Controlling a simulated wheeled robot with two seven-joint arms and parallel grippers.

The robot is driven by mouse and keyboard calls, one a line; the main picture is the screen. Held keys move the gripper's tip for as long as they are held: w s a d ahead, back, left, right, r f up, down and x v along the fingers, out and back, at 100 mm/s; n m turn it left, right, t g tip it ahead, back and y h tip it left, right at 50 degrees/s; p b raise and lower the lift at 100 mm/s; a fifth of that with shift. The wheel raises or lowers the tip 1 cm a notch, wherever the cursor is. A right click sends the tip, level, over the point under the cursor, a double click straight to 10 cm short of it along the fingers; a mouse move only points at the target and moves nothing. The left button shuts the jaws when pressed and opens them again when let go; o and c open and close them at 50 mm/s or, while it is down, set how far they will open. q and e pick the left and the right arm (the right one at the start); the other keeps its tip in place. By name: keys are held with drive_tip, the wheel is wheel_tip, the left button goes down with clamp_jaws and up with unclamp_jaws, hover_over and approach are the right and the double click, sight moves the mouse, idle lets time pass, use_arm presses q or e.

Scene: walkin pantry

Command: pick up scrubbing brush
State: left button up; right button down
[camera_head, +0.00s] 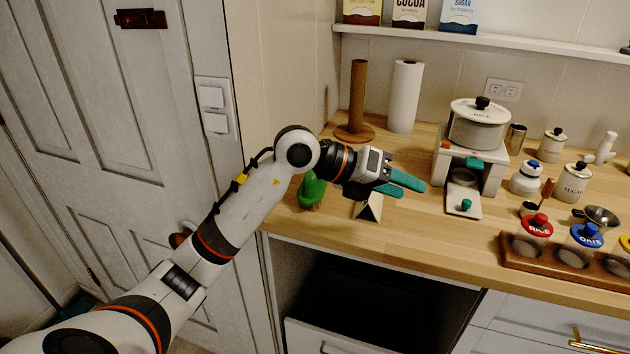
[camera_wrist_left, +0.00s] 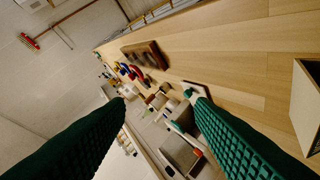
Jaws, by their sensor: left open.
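I cannot pick out a scrubbing brush for certain in either view. My left gripper (camera_head: 413,185) reaches in from the left over the wooden counter, its teal fingers pointing right towards the white stove-like stand. In the left wrist view its two green ribbed fingers (camera_wrist_left: 157,98) are spread wide with nothing between them. A red-headed tool with a long thin handle (camera_wrist_left: 30,42) shows small at the upper left of the wrist view; I cannot tell its kind. My right gripper is not in view.
A green cactus-like object (camera_head: 312,190) and a cream angular holder (camera_head: 369,207) stand close under my left wrist. Behind are a paper towel roll (camera_head: 404,97) and a wooden post (camera_head: 358,100). The stand carries a pot (camera_head: 479,125). A jar rack (camera_head: 571,262) is at right.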

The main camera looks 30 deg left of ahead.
use_arm(q)
drive_tip(key=a+r+n+g+y, duration=0.1)
drive_tip(key=a+r+n+y, duration=0.15)
drive_tip(key=a+y, duration=0.55)
drive_tip(key=a+r+n+y, duration=0.1)
drive_tip(key=a+n+y, duration=0.2)
drive_tip(key=a, duration=0.9)
drive_tip(key=x, duration=0.6)
drive_tip(key=shift+w+a+f, duration=0.1)
drive_tip(key=shift+f, duration=0.25)
drive_tip(key=x, duration=0.3)
drive_tip(key=p+x, duration=0.1)
drive_tip(key=x, duration=0.1)
drive_tip(key=shift+a+f, duration=0.35)
drive_tip(key=shift+f, duration=0.15)
clamp_jaws()
